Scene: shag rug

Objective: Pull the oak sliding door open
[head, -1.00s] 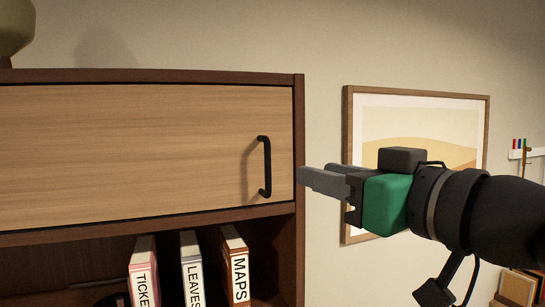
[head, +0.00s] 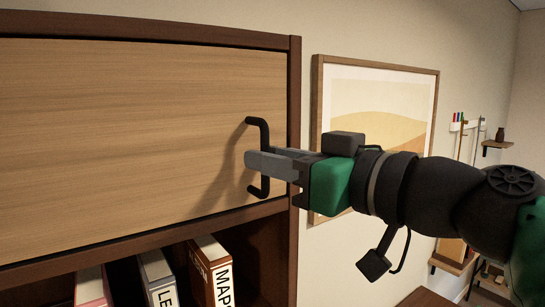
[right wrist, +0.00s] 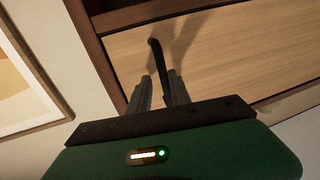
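The oak sliding door (head: 130,130) is a pale wood panel in the dark brown cabinet, closed up near the cabinet's right side. Its black vertical bar handle (head: 264,133) stands near the door's right edge. My right gripper (head: 250,160) reaches in from the right, its grey fingers at the middle of the handle and covering part of it. In the right wrist view, the fingers (right wrist: 158,80) are apart, with the handle (right wrist: 156,52) running between them; I see no firm grip. My left gripper is not in view.
Below the door, an open shelf holds several binders (head: 213,270). The cabinet's dark side post (head: 294,110) stands just right of the handle. A framed picture (head: 385,95) hangs on the wall behind my right arm.

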